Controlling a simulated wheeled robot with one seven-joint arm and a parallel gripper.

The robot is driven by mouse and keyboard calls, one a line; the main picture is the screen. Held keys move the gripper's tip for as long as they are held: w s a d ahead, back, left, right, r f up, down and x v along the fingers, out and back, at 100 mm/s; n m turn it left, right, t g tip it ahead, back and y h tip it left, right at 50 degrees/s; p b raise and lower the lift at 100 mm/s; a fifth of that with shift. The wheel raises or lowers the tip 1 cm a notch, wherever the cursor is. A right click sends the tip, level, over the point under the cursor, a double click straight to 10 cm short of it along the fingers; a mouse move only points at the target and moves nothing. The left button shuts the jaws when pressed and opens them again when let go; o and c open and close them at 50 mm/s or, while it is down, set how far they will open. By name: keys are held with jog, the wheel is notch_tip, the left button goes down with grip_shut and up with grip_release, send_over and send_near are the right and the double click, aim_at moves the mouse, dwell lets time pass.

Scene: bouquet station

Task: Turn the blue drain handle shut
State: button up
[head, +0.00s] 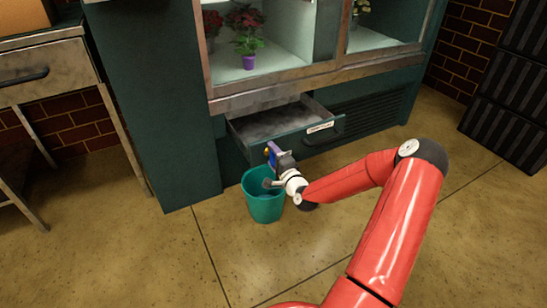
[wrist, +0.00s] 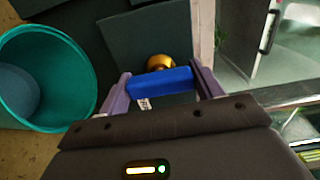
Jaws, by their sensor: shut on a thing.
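The blue drain handle (wrist: 160,84) is a short bar in the wrist view, lying nearly level across the picture with a slight tilt. A round brass fitting (wrist: 160,61) shows just behind it. My gripper (wrist: 162,84) has its two purple fingers at the handle's two ends and is shut on it. In the head view my gripper (head: 273,154) is at the front of the green cabinet, just above the teal bucket's far rim. The handle is too small and covered there to make out clearly.
A teal bucket (head: 264,207) stands on the floor below my gripper; it also shows at the left of the wrist view (wrist: 80,86). An open drawer (head: 285,124) juts out above. Potted flowers (head: 248,45) stand in the display case. The floor in front is clear.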

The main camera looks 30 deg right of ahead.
dwell(0.5)
jog(key=o, duration=1)
jog(key=shift+s, duration=0.1)
jog(key=s, duration=0.7)
jog(key=shift+s+d, duration=0.15)
jog(key=shift+s, duration=0.2)
